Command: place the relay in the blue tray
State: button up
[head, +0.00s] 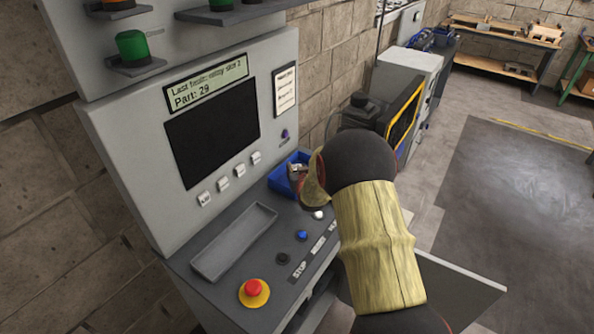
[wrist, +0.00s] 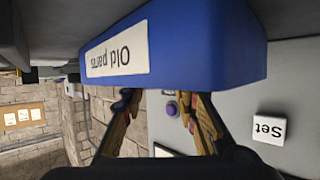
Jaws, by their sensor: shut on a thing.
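The blue tray (head: 277,182) sits at the back of the console shelf in the head view, partly behind my arm. In the wrist view the blue tray (wrist: 190,55) is close and upside down, with a white label reading "Old parts". My gripper (head: 298,172) is at the tray in the head view. In the wrist view both fingers of my gripper (wrist: 160,95) reach past the tray's rim, and their tips are hidden behind its wall. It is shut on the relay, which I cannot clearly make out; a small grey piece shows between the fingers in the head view.
The console has a dark screen (head: 212,135), white buttons, a red stop button (head: 254,288) and an empty grey recess (head: 235,240). A "Set" button (wrist: 269,128) is near the fingers in the wrist view. Open floor (head: 510,210) lies to the right.

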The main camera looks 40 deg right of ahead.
jog(key=shift+f, duration=0.1)
jog(key=o, duration=1.2)
jog(key=shift+c, duration=0.2)
